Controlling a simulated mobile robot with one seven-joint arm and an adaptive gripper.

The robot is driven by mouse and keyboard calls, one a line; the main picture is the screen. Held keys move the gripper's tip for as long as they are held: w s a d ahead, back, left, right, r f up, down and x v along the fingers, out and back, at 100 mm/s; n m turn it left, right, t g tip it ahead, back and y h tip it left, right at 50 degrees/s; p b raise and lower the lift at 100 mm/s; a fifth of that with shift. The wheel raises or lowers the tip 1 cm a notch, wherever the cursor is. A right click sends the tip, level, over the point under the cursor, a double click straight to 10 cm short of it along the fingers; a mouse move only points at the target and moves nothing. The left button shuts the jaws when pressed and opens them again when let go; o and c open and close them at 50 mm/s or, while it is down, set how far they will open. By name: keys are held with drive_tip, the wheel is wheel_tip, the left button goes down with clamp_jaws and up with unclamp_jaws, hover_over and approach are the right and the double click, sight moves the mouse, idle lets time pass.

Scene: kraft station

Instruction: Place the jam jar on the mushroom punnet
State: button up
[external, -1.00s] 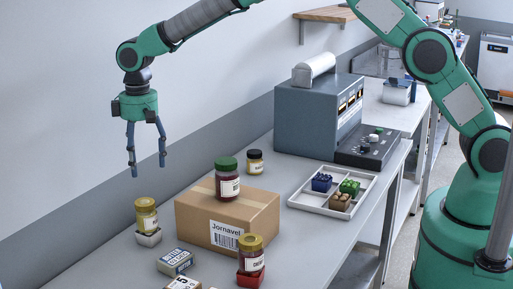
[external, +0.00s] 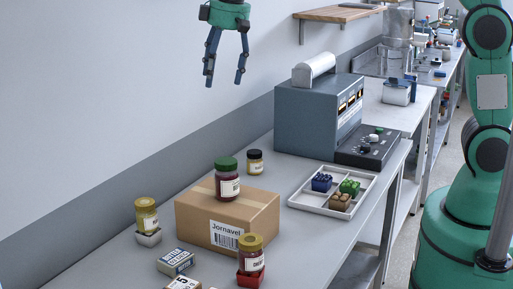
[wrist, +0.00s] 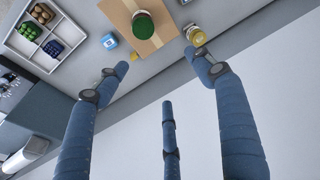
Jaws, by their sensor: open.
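The jam jar (external: 227,180), dark red with a green lid, stands upright on a cardboard box (external: 194,228). Its green lid (wrist: 143,24) shows from above in the wrist view. The mushroom punnet seems to be the brown punnet (external: 341,202) in the front compartment of a white divided tray (external: 298,203); the brown punnet also shows at the top left of the wrist view (wrist: 42,13). My gripper (external: 223,83) is open and empty, high above the table near the wall. In the wrist view, its fingers (wrist: 157,62) are spread, apart from everything.
Blue (external: 321,182) and green (external: 349,187) punnets share the tray. A grey machine (external: 300,122) stands behind it. A black-lidded jar (external: 255,162) is behind the box; yellow-lidded jars (external: 147,215) (external: 251,255) flank it. A small box (external: 175,262) lies in front.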

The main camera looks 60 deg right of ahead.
drive_tip(key=s+d+r+t, duration=0.1)
drive_tip(key=s+d+r, duration=0.15)
drive_tip(key=s, duration=0.25)
drive_tip(key=s+d+r, duration=0.2)
drive_tip(key=s+r, duration=0.1)
drive_tip(key=s, duration=0.3)
drive_tip(key=s+d+f+t, duration=0.1)
drive_tip(key=s+d, duration=0.2)
drive_tip(key=s, duration=1)
drive_tip(key=s+d+f+m+t, duration=0.1)
drive_tip(key=s+d, duration=0.3)
drive_tip(key=s, duration=0.9)
drive_tip(key=shift+s+d+f+m, duration=0.15)
drive_tip(key=shift+d+f+m, duration=0.05)
drive_tip(key=shift+d+m, duration=0.1)
wheel_tip(320, 180, down, 8)
drive_tip(key=b, duration=0.8)
